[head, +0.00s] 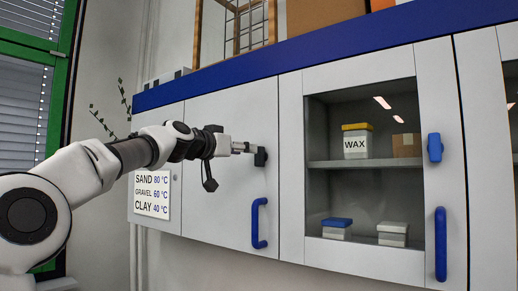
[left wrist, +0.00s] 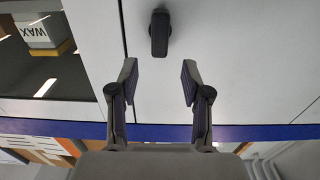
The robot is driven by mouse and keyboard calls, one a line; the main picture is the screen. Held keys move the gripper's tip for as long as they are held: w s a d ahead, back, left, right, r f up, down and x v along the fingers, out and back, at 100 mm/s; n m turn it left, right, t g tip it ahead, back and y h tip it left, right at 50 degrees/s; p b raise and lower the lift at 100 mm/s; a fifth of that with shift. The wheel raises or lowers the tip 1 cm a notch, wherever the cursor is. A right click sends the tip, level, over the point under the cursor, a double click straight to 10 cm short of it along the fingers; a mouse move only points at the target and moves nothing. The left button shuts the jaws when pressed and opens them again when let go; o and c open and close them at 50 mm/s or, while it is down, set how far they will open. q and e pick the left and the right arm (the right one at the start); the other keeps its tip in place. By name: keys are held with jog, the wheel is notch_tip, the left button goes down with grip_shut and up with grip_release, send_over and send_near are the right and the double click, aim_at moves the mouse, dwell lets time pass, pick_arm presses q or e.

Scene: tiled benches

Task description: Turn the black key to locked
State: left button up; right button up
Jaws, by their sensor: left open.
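The black key (head: 261,157) is on the white cabinet door (head: 225,110), above and close to its blue handle (head: 259,223). In the left wrist view the key (left wrist: 159,34) is a short dark bar, longer up and down than across. My left gripper (head: 245,148) is just in front of the door, beside the key. In the left wrist view its two fingers (left wrist: 159,80) are spread, with the key beyond their tips and roughly centred between them. Nothing is held. Lock markings are not visible. My right gripper is not in view.
A glass-fronted cabinet to the right holds a WAX box (head: 357,146) and has blue handles (head: 441,243). A temperature sign (head: 152,195) hangs at left. A wooden frame (head: 236,30) and a brown box (head: 322,12) stand on top. The door around the key is otherwise flat and clear.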

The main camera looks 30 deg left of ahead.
aim_at(263, 155)
pick_arm(q)
jog(key=w, duration=0.1)
jog(key=w+p, duration=0.1)
jog(key=w, duration=0.1)
jog(key=w+p, duration=0.1)
jog(key=w, duration=0.1)
jog(key=shift+w+d+f, duration=0.1)
jog(key=shift+w+d, duration=0.15)
jog(key=shift+s, duration=0.1)
jog(key=shift+c, duration=1.3)
grip_shut()
